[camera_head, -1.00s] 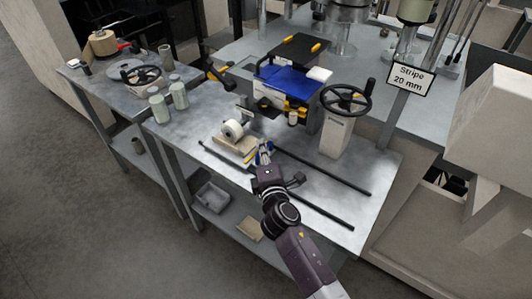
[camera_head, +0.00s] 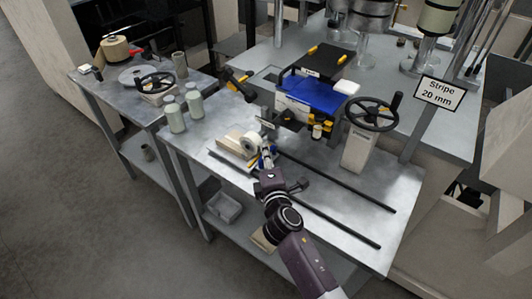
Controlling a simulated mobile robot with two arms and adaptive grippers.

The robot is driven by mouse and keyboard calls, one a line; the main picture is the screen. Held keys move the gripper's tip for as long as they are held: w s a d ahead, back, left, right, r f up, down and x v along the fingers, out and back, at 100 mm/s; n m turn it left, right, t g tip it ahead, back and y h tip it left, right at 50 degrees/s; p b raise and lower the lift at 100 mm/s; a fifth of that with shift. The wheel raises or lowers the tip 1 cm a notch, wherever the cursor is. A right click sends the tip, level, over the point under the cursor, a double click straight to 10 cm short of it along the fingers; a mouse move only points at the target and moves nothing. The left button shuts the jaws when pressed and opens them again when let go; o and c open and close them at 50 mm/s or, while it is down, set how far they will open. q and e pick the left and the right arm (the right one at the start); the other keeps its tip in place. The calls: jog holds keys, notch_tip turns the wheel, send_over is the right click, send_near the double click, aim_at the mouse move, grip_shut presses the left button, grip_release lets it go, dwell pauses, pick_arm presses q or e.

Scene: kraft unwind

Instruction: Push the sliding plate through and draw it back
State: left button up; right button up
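The machine on the bench has a black plate (camera_head: 325,62) with yellow grips on top and a blue plate (camera_head: 313,93) below it. I cannot tell which one is the sliding plate. My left gripper is not in view.
A handwheel on a pale post (camera_head: 357,150) stands right of the machine. Two dark rails (camera_head: 340,183) run along the bench. A black lever-like part (camera_head: 238,84) sticks out left of the machine.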

jog(key=shift+s, duration=0.15)
jog(key=s, duration=0.3)
jog(key=s+d+r, duration=0.1)
jog(key=s, duration=0.7)
jog(key=shift+s+d+r, duration=0.25)
jog(key=shift+d+r, duration=0.1)
jog(key=shift+d, duration=0.05)
jog(key=shift+o, duration=0.2)
